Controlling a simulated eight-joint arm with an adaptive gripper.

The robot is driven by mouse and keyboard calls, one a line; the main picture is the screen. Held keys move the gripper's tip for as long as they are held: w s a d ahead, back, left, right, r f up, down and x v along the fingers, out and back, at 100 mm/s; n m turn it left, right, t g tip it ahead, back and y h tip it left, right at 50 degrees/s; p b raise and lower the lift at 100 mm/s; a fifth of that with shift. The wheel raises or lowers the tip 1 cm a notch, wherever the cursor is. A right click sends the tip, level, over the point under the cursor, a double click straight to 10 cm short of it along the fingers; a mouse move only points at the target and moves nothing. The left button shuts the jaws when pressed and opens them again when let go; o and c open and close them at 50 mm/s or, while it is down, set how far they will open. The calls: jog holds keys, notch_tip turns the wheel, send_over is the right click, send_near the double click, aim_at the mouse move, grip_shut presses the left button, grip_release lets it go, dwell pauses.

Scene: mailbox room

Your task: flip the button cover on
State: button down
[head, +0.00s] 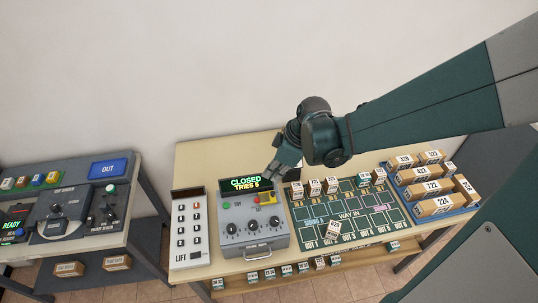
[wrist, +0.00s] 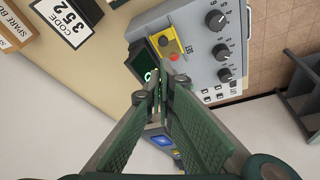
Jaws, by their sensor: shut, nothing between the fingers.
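The grey control box (head: 254,241) stands on the table with a green display (head: 246,183) reading "CLOSED". It has a yellow button housing (head: 266,198) at its upper right. In the wrist view the yellow housing (wrist: 161,43) shows with a red round spot (wrist: 174,57) at its edge; I cannot tell how the cover sits. My gripper (head: 276,170) is shut and empty, above the back of the box near the display. In the wrist view my fingertips (wrist: 153,88) are apart from the housing in the picture and hide part of the display.
A white LIFT panel (head: 190,230) stands left of the box. A green sorting board (head: 350,213) with small blocks lies to its right, and a blue tray (head: 405,188) of numbered boxes lies beyond. A separate console table (head: 60,215) is at the left.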

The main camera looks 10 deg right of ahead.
aim_at(272, 183)
jog(key=shift+x, duration=3.95)
jog(key=shift+d+b, duration=0.6)
jog(key=shift+d, duration=0.55)
jog(key=shift+d+r, duration=0.1)
jog(key=shift+s+d+r+p, duration=0.2)
jog(key=shift+d+r+p, duration=0.1)
jog(key=shift+r+p, duration=0.2)
jog(key=shift+r, duration=0.45)
jog(key=p+v, duration=0.4)
jog(key=v, duration=0.3)
jog(key=shift+r+p, duration=0.35)
